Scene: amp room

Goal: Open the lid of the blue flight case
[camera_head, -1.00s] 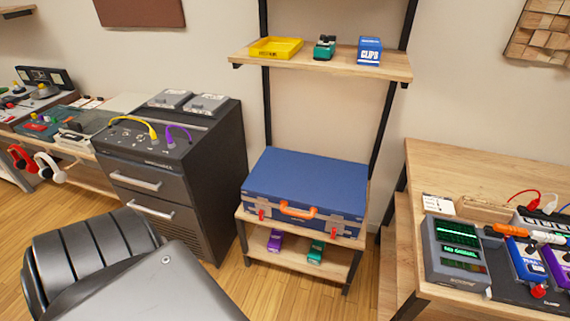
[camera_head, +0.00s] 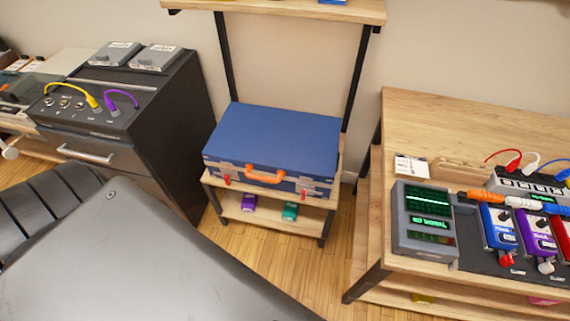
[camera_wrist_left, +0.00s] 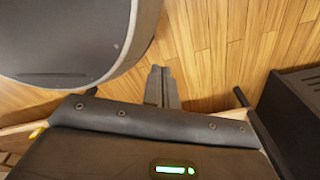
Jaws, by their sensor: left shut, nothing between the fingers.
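The blue flight case (camera_head: 275,138) lies flat on a low wooden shelf stand in the head view, with its lid down. An orange handle (camera_head: 265,177) is on its front side. A red latch (camera_head: 227,180) sits left of the handle and another red latch (camera_head: 305,192) right of it; I cannot tell whether they are fastened. My left gripper (camera_wrist_left: 160,72) shows in the left wrist view, shut and empty, over the wooden floor and away from the case. My right gripper is in neither current view.
The stand (camera_head: 326,204) holds a purple pedal (camera_head: 249,203) and a green pedal (camera_head: 290,211) on its lower shelf. A dark drawer cabinet (camera_head: 165,140) stands left, a wooden table (camera_head: 435,125) right. An upper shelf (camera_head: 300,9) hangs above. Floor shows in front of the stand.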

